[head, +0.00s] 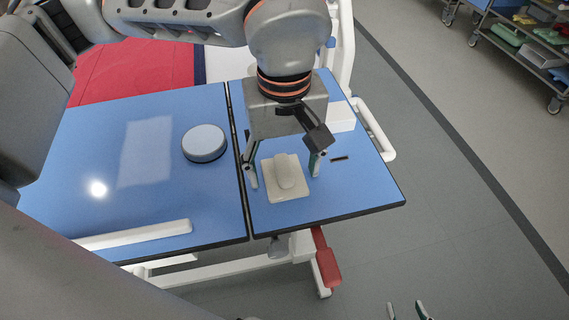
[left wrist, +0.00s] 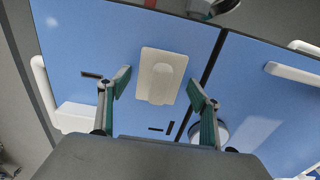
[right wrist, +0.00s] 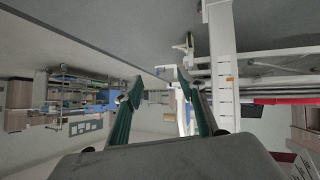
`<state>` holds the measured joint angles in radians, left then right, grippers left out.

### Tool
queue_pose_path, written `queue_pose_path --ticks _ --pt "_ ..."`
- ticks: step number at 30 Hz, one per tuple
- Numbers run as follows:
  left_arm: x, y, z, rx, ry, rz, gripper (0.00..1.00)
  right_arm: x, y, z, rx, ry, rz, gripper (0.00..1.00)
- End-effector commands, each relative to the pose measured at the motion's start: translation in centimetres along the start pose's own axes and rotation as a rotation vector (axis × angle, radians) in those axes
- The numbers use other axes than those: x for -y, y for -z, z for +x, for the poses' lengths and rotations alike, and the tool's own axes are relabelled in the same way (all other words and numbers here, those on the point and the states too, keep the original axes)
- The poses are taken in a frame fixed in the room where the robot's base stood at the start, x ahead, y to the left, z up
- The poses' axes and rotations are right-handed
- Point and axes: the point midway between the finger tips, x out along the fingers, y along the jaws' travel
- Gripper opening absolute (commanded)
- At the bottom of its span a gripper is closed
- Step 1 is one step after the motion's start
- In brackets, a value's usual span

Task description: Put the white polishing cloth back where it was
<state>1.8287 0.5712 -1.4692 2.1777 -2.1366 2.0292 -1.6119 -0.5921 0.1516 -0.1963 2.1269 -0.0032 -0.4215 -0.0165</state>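The only thing that looks like the white polishing cloth (head: 273,192) is an off-white flat square with a rounded raised part on it. It lies on the right-hand blue panel, near the seam between the panels. It also shows in the left wrist view (left wrist: 150,66); I cannot tell whether the raised part is a separate piece. My left gripper (head: 284,178) is open above it, with one finger to each side and nothing held. In the left wrist view its fingers (left wrist: 158,80) are apart. My right gripper (head: 408,309) is open and empty, low over the floor, away from the table.
A round grey-white disc-like object (head: 204,142) sits on the left-hand blue panel (head: 75,150), left of the seam. A white bar (head: 140,235) runs along the near edge. A white rail (head: 377,130) and a red pedal (head: 326,258) stick out from the frame. The left panel has free room.

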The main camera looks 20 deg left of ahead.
Motion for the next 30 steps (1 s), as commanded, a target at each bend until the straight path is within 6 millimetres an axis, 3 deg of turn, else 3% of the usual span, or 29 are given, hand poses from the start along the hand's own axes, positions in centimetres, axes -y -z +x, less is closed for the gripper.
queue_pose_path --ticks 9,13,24,30 --pt "0.0 0.0 -0.1 0.0 0.0 0.0 0.65 0.3 -0.5 -0.1 0.01 0.001 0.007 0.4" --pt "-0.1 0.0 -1.1 -0.003 -0.003 -0.001 0.65 0.2 -0.3 -0.1 0.008 0.0 0.007 0.4" --pt "0.0 0.0 -8.4 -0.006 -0.005 -0.002 0.65 -0.2 -0.3 -0.6 0.016 -0.007 0.004 0.4" --pt "-0.1 0.0 -11.3 -0.004 -0.003 0.0 0.65 -0.1 -1.1 -0.7 0.033 -0.005 0.004 0.4"
